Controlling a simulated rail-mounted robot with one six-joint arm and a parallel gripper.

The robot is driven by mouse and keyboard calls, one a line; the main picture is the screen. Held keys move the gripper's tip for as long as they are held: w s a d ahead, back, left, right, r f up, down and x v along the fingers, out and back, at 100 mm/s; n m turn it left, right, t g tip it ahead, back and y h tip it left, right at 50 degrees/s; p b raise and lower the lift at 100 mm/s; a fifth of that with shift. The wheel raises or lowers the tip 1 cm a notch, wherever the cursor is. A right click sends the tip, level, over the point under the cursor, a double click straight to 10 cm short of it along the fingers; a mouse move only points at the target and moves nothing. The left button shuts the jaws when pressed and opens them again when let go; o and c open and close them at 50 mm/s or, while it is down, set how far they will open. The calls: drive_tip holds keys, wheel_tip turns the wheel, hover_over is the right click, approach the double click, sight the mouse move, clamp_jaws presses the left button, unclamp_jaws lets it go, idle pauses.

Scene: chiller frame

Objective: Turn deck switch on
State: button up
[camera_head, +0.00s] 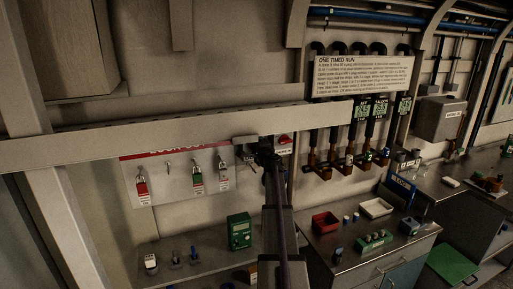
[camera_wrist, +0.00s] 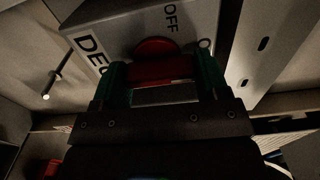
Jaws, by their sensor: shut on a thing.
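The deck switch is a pale box (camera_wrist: 125,28) lettered "DE…" and "OFF" in the wrist view. A red handle (camera_wrist: 155,68) on a round red base sits on its face. My gripper (camera_wrist: 162,74) has its two green-sided fingers on either side of the red handle and is shut on it. In the head view the box (camera_head: 284,150) with its bit of red shows just right of my gripper (camera_head: 268,150). My arm hides part of the box there. The rest of the lettering is cut off by my fingers.
A lockout board (camera_head: 180,180) with hanging padlocks is left of my arm. A beam (camera_head: 190,128) crosses above it. Pipes with valves and gauges hang to the right.

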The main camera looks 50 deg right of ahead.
drive_tip(key=o, duration=0.9)
drive_tip(key=shift+o, duration=0.2)
drive_tip(key=v, duration=1)
drive_tip(key=shift+s+a, duration=0.15)
drive_tip(key=shift+s, duration=0.2)
